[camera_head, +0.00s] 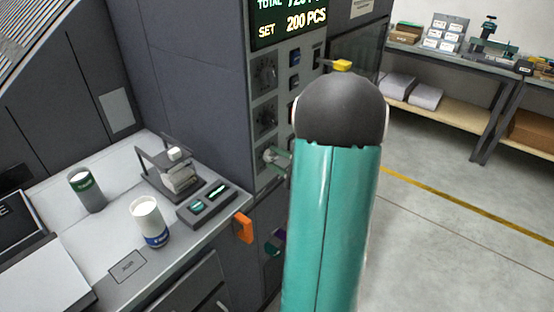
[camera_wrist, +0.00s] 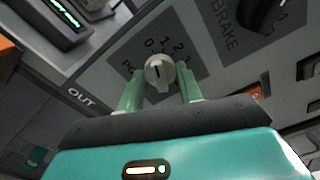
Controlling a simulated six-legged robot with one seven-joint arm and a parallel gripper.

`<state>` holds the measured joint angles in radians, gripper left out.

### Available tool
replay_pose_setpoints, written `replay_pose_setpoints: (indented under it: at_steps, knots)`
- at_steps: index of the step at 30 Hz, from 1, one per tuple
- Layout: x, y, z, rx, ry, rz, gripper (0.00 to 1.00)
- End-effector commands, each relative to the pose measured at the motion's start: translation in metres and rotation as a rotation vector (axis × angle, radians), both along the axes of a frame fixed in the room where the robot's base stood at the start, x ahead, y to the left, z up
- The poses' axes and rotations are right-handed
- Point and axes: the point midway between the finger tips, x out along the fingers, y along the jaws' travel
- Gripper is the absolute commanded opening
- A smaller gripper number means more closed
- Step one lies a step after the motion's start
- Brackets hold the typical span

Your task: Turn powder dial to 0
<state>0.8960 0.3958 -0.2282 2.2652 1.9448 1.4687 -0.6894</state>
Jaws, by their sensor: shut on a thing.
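The powder dial (camera_wrist: 159,70) is a light grey knob on a dark grey label plate in the wrist view. The digits 0, 1, 2 run along the plate's upper side, and the plate's name is mostly hidden. A short dark mark shows on the knob's face; I cannot tell which digit it points to. My gripper (camera_wrist: 160,88) has its two pale green fingers on opposite sides of the knob, shut on it. In the head view, the dial (camera_head: 269,158) is the lowest on the machine's panel, partly covered by my gripper (camera_head: 279,162).
A black brake dial (camera_wrist: 262,14) sits beside the powder plate. An orange part (camera_head: 243,227) juts from the counter edge near my arm. The counter (camera_head: 105,245) carries a white cup (camera_head: 149,220) and a dark can (camera_head: 86,190). Floor at the right is clear.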

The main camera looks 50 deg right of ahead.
Motion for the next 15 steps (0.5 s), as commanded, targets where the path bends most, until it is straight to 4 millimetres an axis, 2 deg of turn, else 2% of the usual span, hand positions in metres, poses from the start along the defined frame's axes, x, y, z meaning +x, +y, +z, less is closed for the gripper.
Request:
replay_pose_setpoints:
  at_steps: [7, 15]
  knots:
    - [-0.0010, -0.0007, -0.0006, -0.109, -0.008, -0.003, 0.13]
    - [-0.0011, -0.0009, -0.0005, -0.147, -0.011, -0.003, 0.13]
